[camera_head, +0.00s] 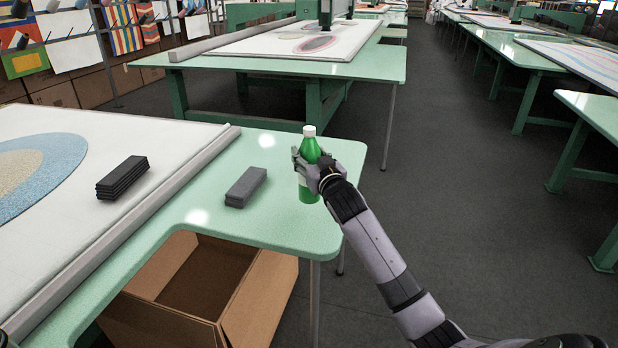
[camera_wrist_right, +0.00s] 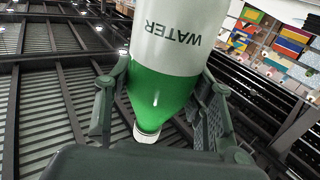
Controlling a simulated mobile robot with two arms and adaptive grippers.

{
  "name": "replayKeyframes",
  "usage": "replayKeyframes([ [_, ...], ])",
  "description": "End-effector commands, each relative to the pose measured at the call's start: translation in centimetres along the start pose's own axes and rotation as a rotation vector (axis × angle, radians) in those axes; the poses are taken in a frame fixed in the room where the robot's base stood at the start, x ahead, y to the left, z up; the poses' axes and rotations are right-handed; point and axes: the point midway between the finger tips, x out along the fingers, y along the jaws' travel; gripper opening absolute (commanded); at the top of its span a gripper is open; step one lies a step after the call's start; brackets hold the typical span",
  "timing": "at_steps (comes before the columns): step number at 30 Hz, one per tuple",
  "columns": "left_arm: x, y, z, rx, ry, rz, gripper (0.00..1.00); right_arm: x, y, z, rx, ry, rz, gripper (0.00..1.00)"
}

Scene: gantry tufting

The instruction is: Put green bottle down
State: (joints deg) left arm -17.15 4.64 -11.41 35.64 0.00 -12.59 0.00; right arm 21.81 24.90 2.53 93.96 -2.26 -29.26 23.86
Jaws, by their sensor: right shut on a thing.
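The green bottle (camera_head: 309,150) has a white cap and a pale label, and it is upright at the right end of the near green table (camera_head: 285,225). My right gripper (camera_head: 312,172) is shut around its middle. From the head view I cannot tell whether its base touches the tabletop. In the right wrist view the bottle (camera_wrist_right: 160,90), with "WATER" on its white label, lies between the two fingers of my right gripper (camera_wrist_right: 160,100).
A grey block (camera_head: 246,187) lies on the table left of the bottle, and a black stack (camera_head: 123,178) lies on the white canvas (camera_head: 95,225). An open cardboard box (camera_head: 225,325) is under the table. Bare tabletop surrounds the bottle; the table edge is close on its right.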

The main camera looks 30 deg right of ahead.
Motion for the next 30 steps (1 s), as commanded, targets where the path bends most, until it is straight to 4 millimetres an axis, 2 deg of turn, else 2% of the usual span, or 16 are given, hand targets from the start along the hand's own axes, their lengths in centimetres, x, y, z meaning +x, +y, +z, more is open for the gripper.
replayKeyframes([
  [8, 0.2, 0.1, 0.0, 0.0, 0.0, 0.002, 0.4, 0.0, 0.0, 2.5, 0.001, 0.005, 0.0, 0.0],
  [15, 0.4, 0.2, 0.1, 0.0, -0.001, 0.002, 0.4, 0.0, 0.0, 5.7, 0.001, 0.006, 0.0, 0.0],
  [27, 0.5, 0.2, 0.1, 0.001, -0.002, 0.002, 0.4, 0.0, 0.0, 6.3, 0.0, 0.007, -0.001, 0.0],
  [28, 0.5, 0.2, 0.1, 0.001, -0.002, 0.002, 0.4, 0.0, 0.0, 6.5, 0.0, 0.001, 0.0, 0.51],
  [30, 0.5, 0.2, 0.1, 0.001, -0.003, 0.002, 0.4, 0.0, 0.0, 6.5, 0.0, 0.001, 0.0, 0.56],
])
